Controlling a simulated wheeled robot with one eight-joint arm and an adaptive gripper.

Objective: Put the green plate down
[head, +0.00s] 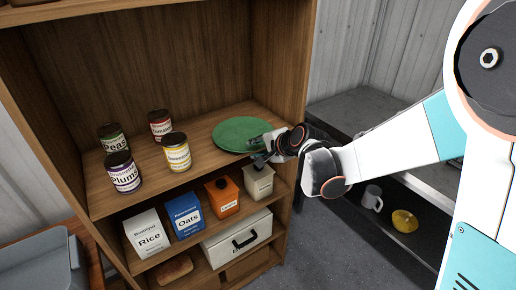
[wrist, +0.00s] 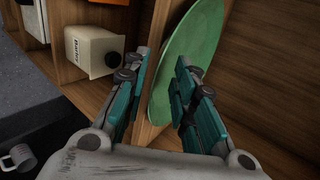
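The green plate (head: 240,133) lies on the upper shelf (head: 207,172) of the wooden cabinet, near its right front part, and looks flat on the board. My gripper (head: 257,148) is at the plate's near right rim. In the wrist view, the fingers of my gripper (wrist: 160,65) are spread apart, with a clear gap between them. The plate (wrist: 202,35) shows between and behind them; the right finger overlaps its face, and the left finger is clear of it. I cannot tell whether the right finger touches the plate.
Several cans, including plums (head: 123,173) and peas (head: 112,139), stand left of the plate. Boxes of rice (head: 147,233) and oats (head: 185,214) and two canisters fill the shelf below. A rack with a mug (head: 372,197) and a yellow item (head: 404,221) stands right.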

